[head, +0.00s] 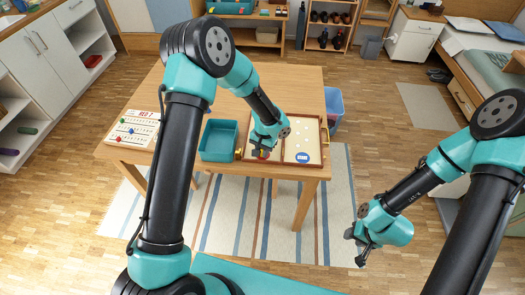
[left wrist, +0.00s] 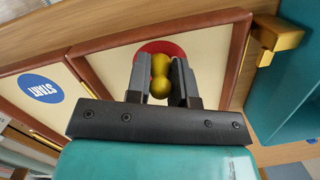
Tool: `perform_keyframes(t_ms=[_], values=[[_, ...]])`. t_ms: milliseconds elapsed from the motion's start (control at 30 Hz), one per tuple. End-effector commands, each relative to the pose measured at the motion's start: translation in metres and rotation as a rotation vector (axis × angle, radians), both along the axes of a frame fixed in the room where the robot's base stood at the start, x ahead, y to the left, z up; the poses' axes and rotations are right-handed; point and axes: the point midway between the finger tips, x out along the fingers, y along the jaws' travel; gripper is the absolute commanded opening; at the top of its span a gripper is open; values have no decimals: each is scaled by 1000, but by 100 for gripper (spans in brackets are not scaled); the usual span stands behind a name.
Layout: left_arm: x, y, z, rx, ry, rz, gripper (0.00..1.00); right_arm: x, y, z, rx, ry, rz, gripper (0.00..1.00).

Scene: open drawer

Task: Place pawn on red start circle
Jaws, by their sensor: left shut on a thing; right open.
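A yellow pawn (left wrist: 160,75) is between the fingers of my left gripper (left wrist: 160,85), which is shut on it. In the left wrist view the pawn overlaps a red circle (left wrist: 148,48) on a cream panel; I cannot tell whether its base touches the circle. In the head view my left gripper (head: 262,151) is low over the left half of a brown-framed hinged board (head: 321,130), mostly hiding the red circle. A blue START circle (head: 302,157) lies on the board's right half. My right gripper (head: 358,247) is open and empty, away from the table.
A teal tray (head: 219,123) stands left of the board on the wooden table (head: 290,80). A white game board (head: 133,130) with coloured pieces lies at the table's left. A brass-coloured latch (left wrist: 278,35) sits on the board's edge beside the tray. The table behind is clear.

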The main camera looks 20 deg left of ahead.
Motion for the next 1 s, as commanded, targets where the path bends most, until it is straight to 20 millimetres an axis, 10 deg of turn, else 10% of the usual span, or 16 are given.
perform_keyframes(t_ms=[67, 100, 200, 667, 1000], values=[[0, 0, -2, 0, 1, 0, 0, 0, 0, 0, 0, 0, 0, 43], [0, 0, -3, 0, 1, 0, 23, 0, 0, 0, 0, 0, 0, 43], [0, 0, -2, 0, 0, 0, 32, 0, 0, 0, 0, 0, 0, 43], [2, 0, 11, 1, -2, 1, 33, 0, 0, 0, 0, 0, 0, 43], [11, -3, 69, -1, -5, 1, 33, 0, 0, 0, 0, 0, 0, 43]])
